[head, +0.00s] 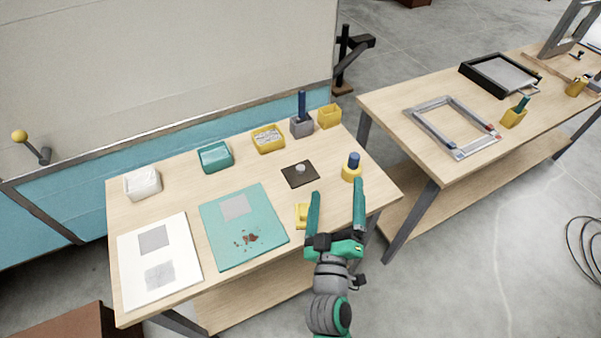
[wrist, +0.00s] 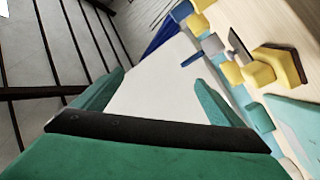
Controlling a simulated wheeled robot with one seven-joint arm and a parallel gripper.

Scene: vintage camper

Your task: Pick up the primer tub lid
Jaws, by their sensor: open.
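A small round grey piece (head: 300,167) sits on a dark square plate (head: 294,179) near the middle of the left workbench. It may be the primer tub lid, but it is too small to tell. A yellow round holder (head: 351,175) with a blue cylinder (head: 354,159) stands to its right, near the bench's right end. My gripper (head: 337,190) is open and empty, its fingers spread near the bench's right front part. In the wrist view, its fingers (wrist: 159,78) frame the pale camper panel, with the bench things to their right.
A yellow block (head: 301,216) lies left of my gripper. A teal mat (head: 214,231), white board (head: 132,258), teal box (head: 214,157), yellow tray (head: 267,139) and grey holder (head: 300,128) occupy the bench. A second bench (head: 388,104) stands right, with a frame (head: 440,109).

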